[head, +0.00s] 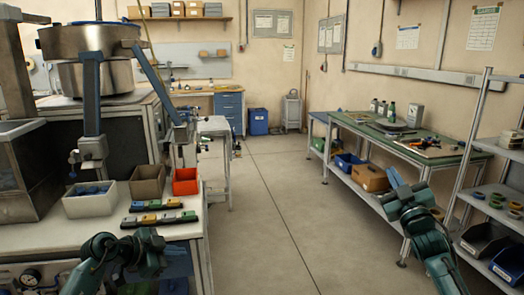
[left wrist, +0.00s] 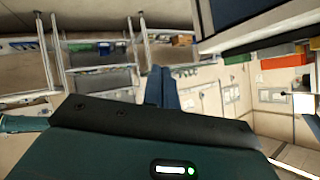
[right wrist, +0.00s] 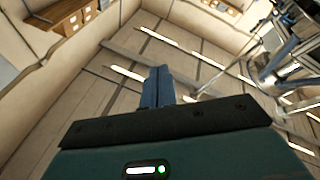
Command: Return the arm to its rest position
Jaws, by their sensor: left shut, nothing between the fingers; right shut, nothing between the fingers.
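My left arm (head: 118,257) is at the lower left of the head view, low beside the front of the left worktop. Its gripper fingers (left wrist: 160,88) show in the left wrist view as blue, pressed together and empty. My right arm (head: 424,232) is at the lower right of the head view, in front of the green-topped bench. Its gripper fingers (right wrist: 158,86) show in the right wrist view, also together and empty. Neither gripper is seen touching anything.
The left worktop (head: 180,232) bears a white bin (head: 90,205), a brown bin (head: 147,190), an orange bin (head: 185,187) and rows of coloured pieces (head: 160,218). A green-topped bench (head: 350,122) and a rack with rings (head: 497,200) stand right. The middle floor (head: 275,215) is clear.

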